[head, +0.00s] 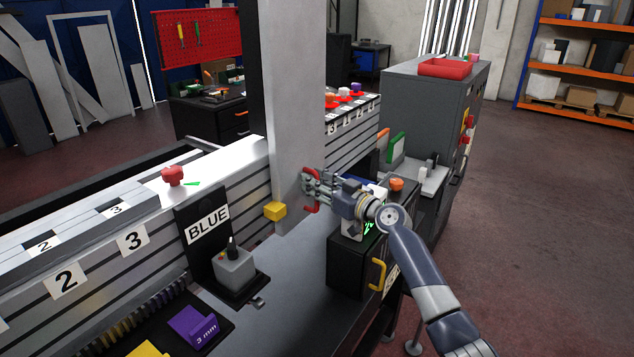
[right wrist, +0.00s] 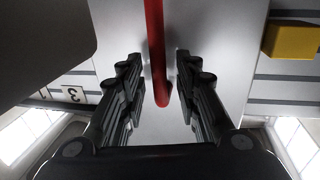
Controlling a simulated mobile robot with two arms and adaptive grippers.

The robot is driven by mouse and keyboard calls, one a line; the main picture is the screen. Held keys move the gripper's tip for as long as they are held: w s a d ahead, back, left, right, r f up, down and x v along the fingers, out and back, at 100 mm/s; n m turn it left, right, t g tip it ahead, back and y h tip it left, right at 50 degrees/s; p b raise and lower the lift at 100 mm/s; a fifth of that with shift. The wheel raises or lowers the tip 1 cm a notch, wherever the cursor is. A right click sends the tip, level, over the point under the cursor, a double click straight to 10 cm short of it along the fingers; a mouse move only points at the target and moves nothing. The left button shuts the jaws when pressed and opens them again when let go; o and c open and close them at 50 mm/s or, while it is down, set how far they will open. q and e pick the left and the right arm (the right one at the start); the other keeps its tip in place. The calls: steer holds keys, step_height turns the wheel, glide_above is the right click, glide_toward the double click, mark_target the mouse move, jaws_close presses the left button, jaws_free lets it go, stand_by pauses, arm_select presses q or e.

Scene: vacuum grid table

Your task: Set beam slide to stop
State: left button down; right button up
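The tall pale grey beam (head: 285,90) stands upright at the long slotted rail (head: 235,185). A red handle (head: 312,208) is on the beam's face; it also shows as a red bar in the right wrist view (right wrist: 155,55). A yellow block (head: 275,211) sits at the beam's left edge in the head view and at the upper right in the right wrist view (right wrist: 290,41). My right gripper (head: 308,186) is at the handle. In the right wrist view its fingers (right wrist: 163,85) are open, with the red bar between them and visible gaps on both sides. My left gripper is out of view.
A red knob (head: 172,175) stands on the rail top. A black cabinet with a yellow handle (head: 377,274) is below my right arm. Open floor (head: 540,220) lies to the right.

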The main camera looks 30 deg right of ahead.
mark_target(281, 194)
jaws_close()
steer(key=shift+a, duration=0.3)
steer(key=s+a+p, duration=0.1)
steer(key=a, duration=0.2)
steer(key=s+a+p, duration=0.1)
steer(key=a, duration=0.2)
steer(key=s+a+p, duration=0.2)
steer(key=a, duration=0.1)
steer(key=shift+a, duration=0.1)
steer(key=shift+f, duration=0.2)
steer(key=shift+o, duration=0.5)
jaws_free()
steer(key=shift+o, duration=0.3)
steer(key=shift+r, duration=0.1)
steer(key=s+d, duration=0.2)
steer(key=s, duration=0.9)
steer(key=shift+s+d, duration=0.25)
steer(key=shift+s, duration=0.15)
